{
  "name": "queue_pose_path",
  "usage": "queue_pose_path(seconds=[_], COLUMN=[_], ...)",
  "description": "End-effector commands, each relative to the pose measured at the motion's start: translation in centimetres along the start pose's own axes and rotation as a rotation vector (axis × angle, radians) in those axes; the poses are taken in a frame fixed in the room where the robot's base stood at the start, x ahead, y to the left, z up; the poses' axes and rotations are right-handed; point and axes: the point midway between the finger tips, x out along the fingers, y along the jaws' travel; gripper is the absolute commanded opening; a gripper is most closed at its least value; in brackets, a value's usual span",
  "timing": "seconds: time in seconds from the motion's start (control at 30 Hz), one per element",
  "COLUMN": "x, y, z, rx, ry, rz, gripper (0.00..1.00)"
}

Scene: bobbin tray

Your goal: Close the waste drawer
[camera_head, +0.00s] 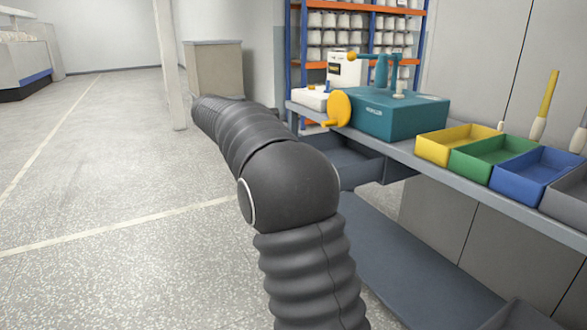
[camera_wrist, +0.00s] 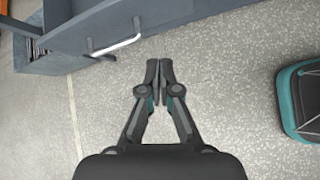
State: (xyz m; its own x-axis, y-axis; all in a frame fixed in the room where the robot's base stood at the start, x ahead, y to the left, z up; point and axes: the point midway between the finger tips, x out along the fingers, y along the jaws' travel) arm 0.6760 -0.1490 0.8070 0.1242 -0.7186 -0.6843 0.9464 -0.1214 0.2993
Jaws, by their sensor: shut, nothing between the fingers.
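The waste drawer is a dark grey box under the worktop. In the head view the drawer (camera_head: 352,163) stands pulled out, its open top showing behind my arm. In the wrist view its grey front (camera_wrist: 75,55) is at the upper left, with a pale bar handle (camera_wrist: 117,46) on it. My gripper (camera_wrist: 158,72) is shut and empty, over the floor to the right of the handle and apart from it. In the head view my gripper is not visible; my arm covers part of the drawer.
The worktop (camera_head: 460,188) carries a teal machine (camera_head: 393,112) with a yellow wheel, and yellow (camera_head: 440,150), green (camera_head: 478,163) and blue (camera_head: 515,182) trays. A lower shelf (camera_head: 410,270) lies below. Open floor (camera_head: 110,170) spreads to the left.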

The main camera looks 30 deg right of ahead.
Motion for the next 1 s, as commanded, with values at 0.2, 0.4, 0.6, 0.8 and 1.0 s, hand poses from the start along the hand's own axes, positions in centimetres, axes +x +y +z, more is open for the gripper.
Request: queue_pose_path(seconds=[0.2,0.4,0.6,0.8,1.0], x=[3.6,5.1,6.2,9.1,12.4], y=[4.9,6.9,7.2,7.0,7.0], z=[-1.9,-2.8,-2.7,-2.0,-1.1], rx=[-0.213,-0.316,-0.341,-0.34,-0.339], ry=[-0.154,-0.232,-0.251,-0.25,-0.25], rz=[-0.03,-0.053,-0.061,-0.064,-0.062], gripper=[0.0,0.0,0.0,0.0,0.0])
